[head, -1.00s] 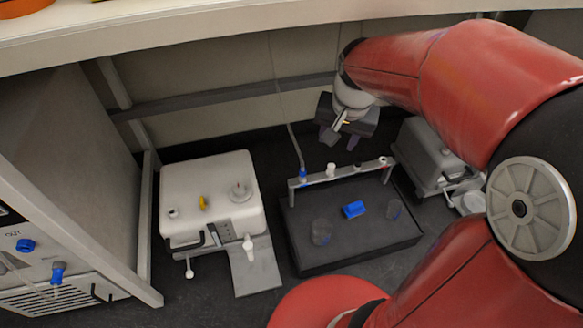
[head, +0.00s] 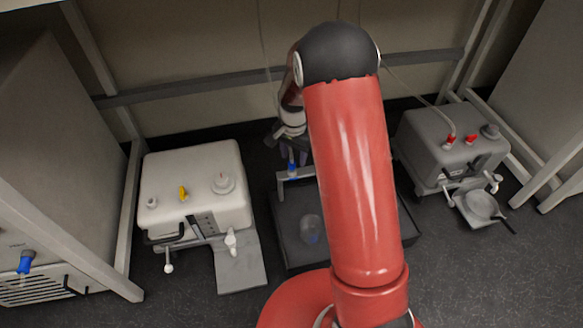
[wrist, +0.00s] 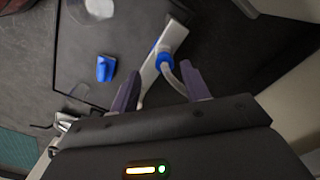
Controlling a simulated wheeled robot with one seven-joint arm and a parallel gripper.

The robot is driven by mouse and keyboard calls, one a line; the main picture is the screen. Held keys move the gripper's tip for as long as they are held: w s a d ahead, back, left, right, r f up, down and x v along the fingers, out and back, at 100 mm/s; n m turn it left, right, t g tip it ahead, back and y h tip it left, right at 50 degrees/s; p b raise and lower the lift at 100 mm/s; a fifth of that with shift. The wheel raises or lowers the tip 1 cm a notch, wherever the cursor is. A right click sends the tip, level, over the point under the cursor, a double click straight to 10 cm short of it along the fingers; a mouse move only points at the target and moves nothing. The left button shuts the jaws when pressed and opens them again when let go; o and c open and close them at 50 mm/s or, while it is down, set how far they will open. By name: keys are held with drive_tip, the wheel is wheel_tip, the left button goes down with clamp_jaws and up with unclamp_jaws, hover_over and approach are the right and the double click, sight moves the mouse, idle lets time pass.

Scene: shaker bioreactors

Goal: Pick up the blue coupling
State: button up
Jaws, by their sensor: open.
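A blue coupling (head: 292,168) sits at the left end of the white rail over the dark tray, with a pale tube attached. In the wrist view this coupling (wrist: 165,61) shows close ahead, roughly between the two finger tips but nearer the right finger. My gripper (wrist: 158,78) is open and empty. In the head view my gripper (head: 290,142) is just above and behind the coupling, partly hidden by my arm. A loose blue piece (wrist: 105,68) lies on the tray, left of the fingers in the wrist view. My arm hides it in the head view.
The dark tray (head: 290,255) holds a clear cup (head: 311,229). A white machine (head: 195,187) stands to its left and a grey machine (head: 450,140) with red fittings to its right. A cabinet at far left has another blue fitting (head: 26,262).

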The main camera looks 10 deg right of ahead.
sight(292, 163)
drive_tip(key=f, duration=0.3)
drive_tip(key=f+b, duration=0.1)
drive_tip(key=shift+w+a+f, duration=0.15)
drive_tip(key=shift+w+f, duration=0.15)
drive_tip(key=shift+f, duration=0.05)
drive_tip(key=shift+c, duration=0.5)
clamp_jaws()
